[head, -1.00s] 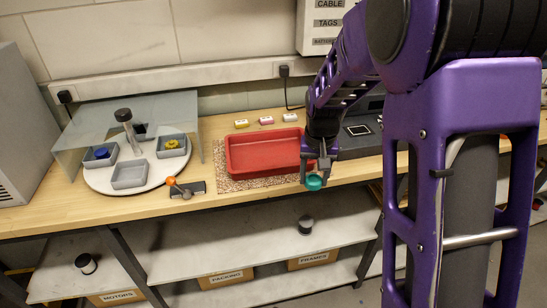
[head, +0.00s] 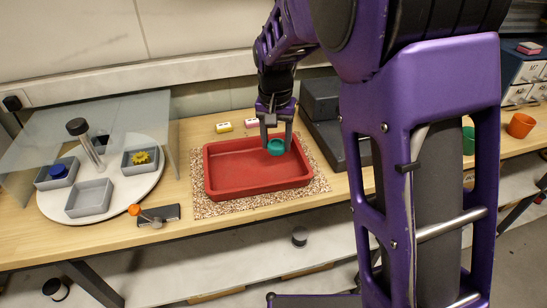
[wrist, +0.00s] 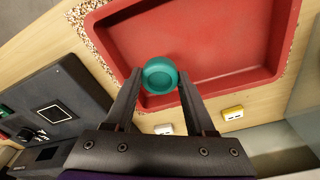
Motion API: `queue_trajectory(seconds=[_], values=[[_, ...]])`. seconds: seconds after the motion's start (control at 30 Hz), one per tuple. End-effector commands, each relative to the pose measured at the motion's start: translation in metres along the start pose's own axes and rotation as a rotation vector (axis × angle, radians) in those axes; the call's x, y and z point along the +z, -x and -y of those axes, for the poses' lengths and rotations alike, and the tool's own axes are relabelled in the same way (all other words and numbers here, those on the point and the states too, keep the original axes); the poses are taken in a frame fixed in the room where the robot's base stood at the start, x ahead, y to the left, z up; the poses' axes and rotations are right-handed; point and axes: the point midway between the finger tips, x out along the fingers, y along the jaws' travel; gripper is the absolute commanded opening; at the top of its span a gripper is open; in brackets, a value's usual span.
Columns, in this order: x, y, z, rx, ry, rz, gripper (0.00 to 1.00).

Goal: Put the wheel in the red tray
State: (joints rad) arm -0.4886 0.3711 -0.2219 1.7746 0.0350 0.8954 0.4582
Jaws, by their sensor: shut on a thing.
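The wheel is a small teal round piece (head: 276,146) with a hollow centre; it also shows in the wrist view (wrist: 160,76). My gripper (head: 276,143) is shut on it, with one finger on each side. The red tray (head: 235,185) is a shallow rectangular tray on a speckled mat; it also shows in the wrist view (wrist: 225,80). The wheel is over the back right part of the tray. I cannot tell its exact height above the tray floor. The visible tray floor is empty.
A dark grey device (head: 335,130) stands right of the tray. A white turntable (head: 125,190) with grey bins is at the left under a clear shelf. An orange-knobbed lever (head: 150,215) sits at the front edge. Small yellow (head: 224,127) and pink blocks lie behind the tray.

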Motion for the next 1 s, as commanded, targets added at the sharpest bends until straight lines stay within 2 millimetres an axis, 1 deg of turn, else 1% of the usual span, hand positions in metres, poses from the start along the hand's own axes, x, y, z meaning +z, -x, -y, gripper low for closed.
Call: queue_trajectory(seconds=[0.2,0.3,0.73,0.77,0.9,1.0], values=[[0.005,-0.036,-0.001,0.002,-0.001,0.004,0.02],[0.006,-0.046,-0.001,0.001,-0.001,0.002,0.02],[0.006,-0.053,0.0,0.0,0.0,0.0,0.02],[0.006,-0.053,0.0,0.0,0.0,0.0,0.59],[0.006,-0.052,0.0,0.0,0.0,0.0,0.84],[0.006,-0.052,0.0,0.0,0.0,0.0,0.85]])
